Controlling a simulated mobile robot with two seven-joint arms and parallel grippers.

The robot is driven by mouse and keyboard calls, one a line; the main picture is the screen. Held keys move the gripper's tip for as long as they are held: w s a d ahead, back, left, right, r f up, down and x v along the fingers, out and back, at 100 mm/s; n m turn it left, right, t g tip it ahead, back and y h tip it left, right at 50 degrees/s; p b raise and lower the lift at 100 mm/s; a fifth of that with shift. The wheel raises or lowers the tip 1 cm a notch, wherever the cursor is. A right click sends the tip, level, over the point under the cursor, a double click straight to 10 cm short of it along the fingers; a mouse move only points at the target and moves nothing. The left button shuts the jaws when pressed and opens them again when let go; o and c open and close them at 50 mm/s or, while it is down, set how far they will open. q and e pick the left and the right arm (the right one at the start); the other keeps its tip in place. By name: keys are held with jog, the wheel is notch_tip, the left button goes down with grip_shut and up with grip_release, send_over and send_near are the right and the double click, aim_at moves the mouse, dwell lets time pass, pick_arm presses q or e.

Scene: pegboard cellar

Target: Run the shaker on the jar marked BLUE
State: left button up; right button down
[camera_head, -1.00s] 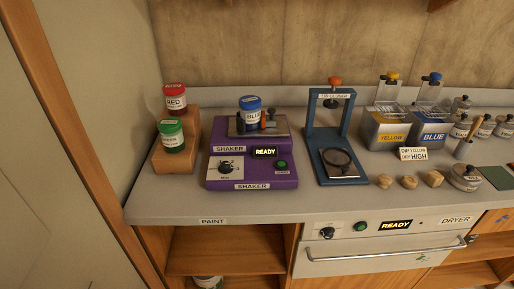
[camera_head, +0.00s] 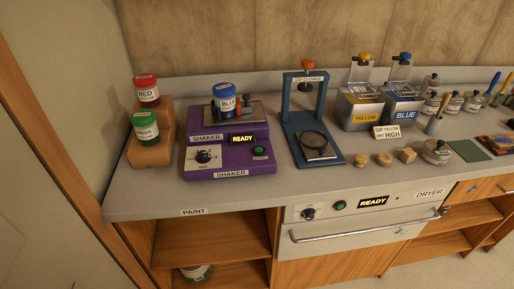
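The jar marked BLUE (camera_head: 225,98), with a blue lid, stands upright on the metal plate on top of the purple shaker (camera_head: 207,176). A clamp part (camera_head: 240,101) sits just right of the jar; I cannot tell whether it grips it. The shaker's display (camera_head: 242,139) reads READY. Below it are a black dial (camera_head: 204,156) and a green button (camera_head: 259,152). Neither of my grippers shows in the view.
Jars marked RED (camera_head: 146,93) and GREEN (camera_head: 145,129) stand on a wooden stepped block (camera_head: 158,152) left of the shaker. The blue lid closer (camera_head: 288,117) stands to its right, then the YELLOW (camera_head: 362,115) and BLUE (camera_head: 403,112) dip tanks. The counter front (camera_head: 240,198) is clear.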

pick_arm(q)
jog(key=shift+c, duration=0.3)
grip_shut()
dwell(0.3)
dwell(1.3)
